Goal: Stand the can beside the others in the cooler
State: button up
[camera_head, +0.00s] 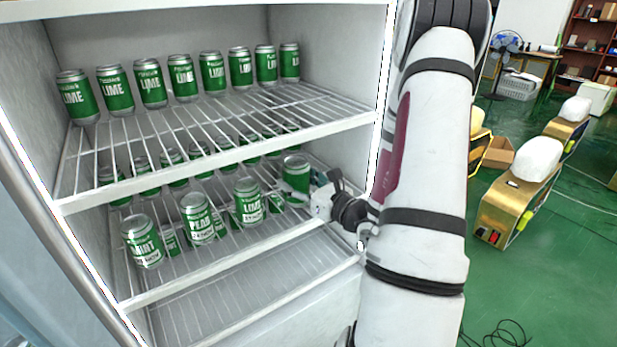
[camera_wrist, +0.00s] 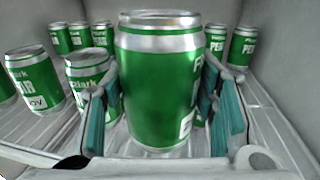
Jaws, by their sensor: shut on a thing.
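The green can (camera_head: 296,174) is between the fingers of my gripper (camera_head: 318,200), at the right end of the cooler's middle shelf. In the wrist view the can (camera_wrist: 158,88) stands upright and large, with one teal-padded finger on each side of my gripper (camera_wrist: 160,112). I cannot tell whether its base touches the shelf. Three other green cans stand along the front of that shelf: one at the left (camera_head: 142,242), one in the middle (camera_head: 196,218) and one nearest the held can (camera_head: 248,201). That nearest can (camera_wrist: 86,80) is just left of my gripper in the wrist view.
The upper wire shelf (camera_head: 230,127) holds a row of lime cans and lies above my gripper. More cans stand further back on the middle shelf (camera_head: 215,262). The cooler's right wall (camera_head: 340,60) is close to my arm. The lower shelf (camera_head: 250,290) looks empty.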

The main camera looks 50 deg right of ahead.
jog(key=b, duration=0.1)
jog(key=d+b, duration=0.1)
jog(key=b, duration=0.1)
jog(key=shift+w+f, duration=0.2)
jog(key=shift+w, duration=0.15)
jog(key=shift+d+b, duration=0.15)
jog(key=shift+b, duration=0.35)
jog(key=b, duration=0.3)
jog(key=shift+s+d+f, duration=0.1)
jog(key=shift+s+d, duration=0.1)
jog(key=shift+s, duration=0.05)
jog(key=w+d+f, duration=0.1)
jog(key=d, duration=0.3)
jog(key=w+d+f+b, duration=0.1)
jog(key=d+f, duration=0.1)
jog(key=d, duration=0.2)
jog(key=w+d+f, duration=0.1)
jog(key=d, duration=0.3)
jog(key=shift+w+d+f, duration=0.25)
jog(key=shift+w+d, duration=0.15)
jog(key=shift+f+b, duration=0.2)
jog(key=shift+b, duration=0.15)
jog(key=o, duration=1.6)
jog(key=shift+s, duration=0.1)
